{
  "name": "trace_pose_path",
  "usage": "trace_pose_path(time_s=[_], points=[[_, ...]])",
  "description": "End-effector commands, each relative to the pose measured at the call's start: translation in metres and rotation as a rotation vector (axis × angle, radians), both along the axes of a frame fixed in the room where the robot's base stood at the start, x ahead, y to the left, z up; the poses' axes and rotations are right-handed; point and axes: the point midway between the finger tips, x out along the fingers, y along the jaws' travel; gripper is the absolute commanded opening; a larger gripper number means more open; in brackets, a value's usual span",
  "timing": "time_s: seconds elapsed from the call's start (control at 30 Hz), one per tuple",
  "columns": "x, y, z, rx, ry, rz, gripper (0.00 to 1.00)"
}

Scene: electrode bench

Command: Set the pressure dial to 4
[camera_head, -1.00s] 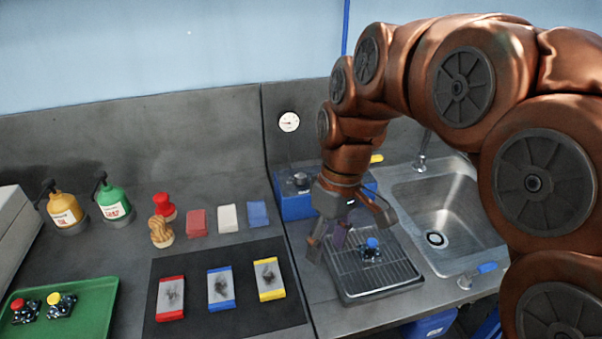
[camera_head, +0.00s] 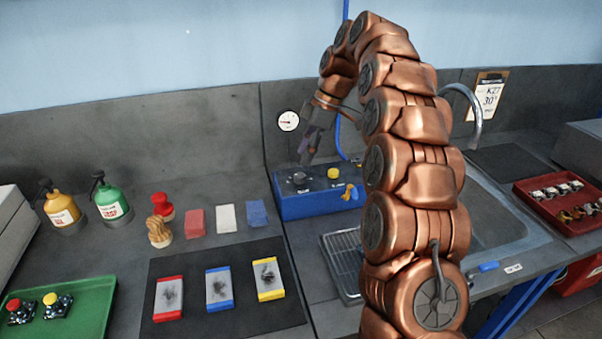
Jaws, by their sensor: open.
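A blue control box (camera_head: 315,207) stands against the back wall. On its top are a black dial (camera_head: 299,179) at the left and a yellow button (camera_head: 333,173) to its right. A round white gauge (camera_head: 288,121) is on the wall behind the box; its reading is too small to tell. My gripper (camera_head: 308,153) is open and points down just above the dial and slightly to its right. I cannot tell whether a finger touches the dial. The dial's marks are too small to read.
My arm hides part of the wire drying rack (camera_head: 345,262) and the sink (camera_head: 500,222). Stained blocks lie on a dark mat (camera_head: 235,322) at left. A red tray (camera_head: 535,205) stands far right.

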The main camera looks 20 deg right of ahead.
Motion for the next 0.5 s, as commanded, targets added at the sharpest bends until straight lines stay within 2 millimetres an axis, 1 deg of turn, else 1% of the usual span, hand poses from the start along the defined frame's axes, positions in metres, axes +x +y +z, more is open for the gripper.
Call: trace_pose_path(time_s=[0.03, 0.2, 0.33, 0.5], points=[[0.012, -0.006, -0.005, 0.003, -0.021, 0.027, 0.57], [0.035, -0.02, -0.017, 0.011, -0.074, 0.128, 0.57], [0.046, -0.027, -0.021, 0.012, -0.107, 0.174, 0.57], [0.05, -0.029, -0.027, 0.013, -0.118, 0.198, 0.57]])
